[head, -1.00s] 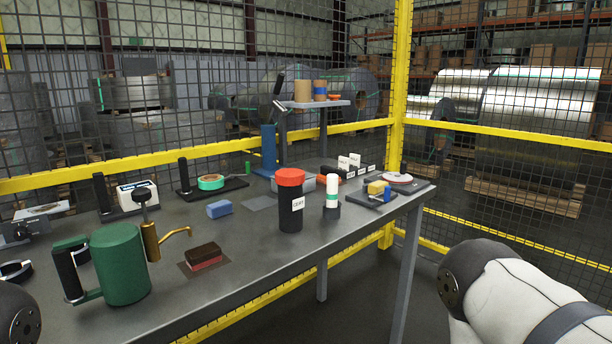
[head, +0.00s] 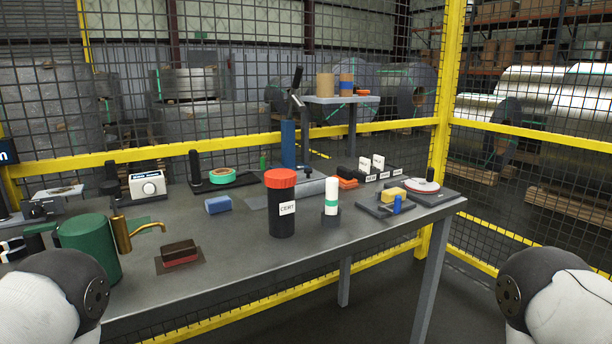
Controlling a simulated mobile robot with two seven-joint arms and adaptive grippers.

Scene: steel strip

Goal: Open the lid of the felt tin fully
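I cannot say for sure which thing is the felt tin. A likely one is the small low box (head: 180,253) with a dark brown top and red lower part, lying on a dark square mat (head: 164,267) near the table's front edge. Its top looks closed. My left arm enters at bottom left, beside the green can (head: 90,247), and covers part of that can. My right arm enters at bottom right, off the table. Neither gripper's fingers can be made out in view.
The grey table (head: 245,262) has a clear front strip. A black canister with a red lid (head: 282,215), a white-and-green marker in a holder (head: 331,205), a blue block (head: 218,205) and a brass spout (head: 122,234) stand around the box. Yellow-framed mesh fence (head: 455,140) closes off the back.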

